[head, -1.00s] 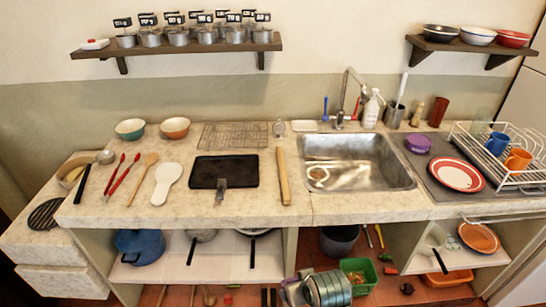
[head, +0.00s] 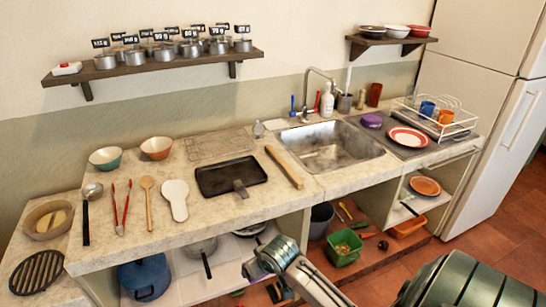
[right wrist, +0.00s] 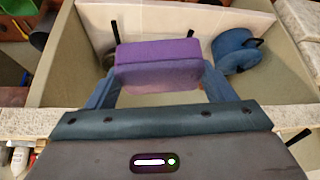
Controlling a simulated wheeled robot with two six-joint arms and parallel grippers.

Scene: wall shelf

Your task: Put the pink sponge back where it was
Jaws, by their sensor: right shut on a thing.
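My right gripper (right wrist: 158,80) is shut on a block-shaped sponge (right wrist: 158,52), which looks purple rather than clearly pink. The sponge sits across both blue fingers, with the lower shelf space under the counter beyond it. A blue pot (right wrist: 235,50) is to the right of the sponge in the right wrist view and apart from it. In the head view one of my arms shows at the lower middle, in front of the counter. The sponge cannot be made out there. My left gripper is not in view.
The stone counter (head: 222,222) holds a black pan (head: 230,176), wooden tools, bowls and a sink (head: 330,146). A wall shelf (head: 150,68) carries several labelled pots. A dish rack (head: 440,115) stands at the right. A green bin (head: 343,248) and the blue pot (head: 143,279) are below.

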